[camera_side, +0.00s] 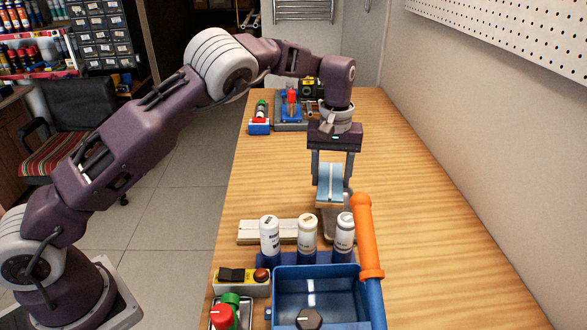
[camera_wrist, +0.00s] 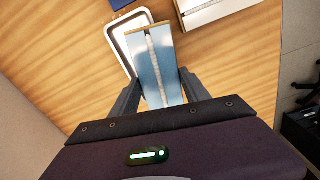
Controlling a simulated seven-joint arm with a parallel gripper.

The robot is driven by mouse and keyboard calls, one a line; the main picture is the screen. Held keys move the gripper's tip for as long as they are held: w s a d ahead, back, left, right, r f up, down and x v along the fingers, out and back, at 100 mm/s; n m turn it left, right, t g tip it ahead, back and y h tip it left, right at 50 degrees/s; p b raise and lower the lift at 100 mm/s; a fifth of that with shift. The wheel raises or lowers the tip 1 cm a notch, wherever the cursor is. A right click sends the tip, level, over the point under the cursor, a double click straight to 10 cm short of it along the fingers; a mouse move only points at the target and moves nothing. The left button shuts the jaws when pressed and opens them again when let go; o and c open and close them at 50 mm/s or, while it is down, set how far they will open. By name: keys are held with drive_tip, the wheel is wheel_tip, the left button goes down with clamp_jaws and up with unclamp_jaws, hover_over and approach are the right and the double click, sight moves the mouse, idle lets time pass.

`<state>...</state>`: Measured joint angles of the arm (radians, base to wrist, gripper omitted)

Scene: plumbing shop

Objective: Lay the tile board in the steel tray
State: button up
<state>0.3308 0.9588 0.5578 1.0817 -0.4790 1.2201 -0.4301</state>
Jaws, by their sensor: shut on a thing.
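My gripper (camera_side: 331,172) points down and is shut on the tile board (camera_side: 330,188), a blue panel with a pale stripe and a tan edge. In the wrist view the tile board (camera_wrist: 160,68) sits between my fingers (camera_wrist: 157,92) and extends beyond them. The steel tray (camera_wrist: 114,36), with a bright rounded rim, lies on the table below the board and to its left in the wrist view. The board hides part of the tray there. In the side view the tray is mostly hidden behind the bottles and the board. The board appears raised above the table.
Three white bottles (camera_side: 307,234) stand in a blue rack in front of the board. A blue bin (camera_side: 290,284), an orange-handled tool (camera_side: 367,235) and a switch box (camera_side: 241,278) are nearer. A pale slab (camera_side: 250,231) lies left. The table's right side is clear.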

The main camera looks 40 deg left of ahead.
drive_tip(key=d+n, duration=0.1)
drive_tip(key=d, duration=0.2)
drive_tip(key=shift+w+n, duration=0.35)
drive_tip(key=shift+n, duration=0.05)
drive_tip(key=shift+f, duration=3.15)
drive_tip(key=o, duration=1.7)
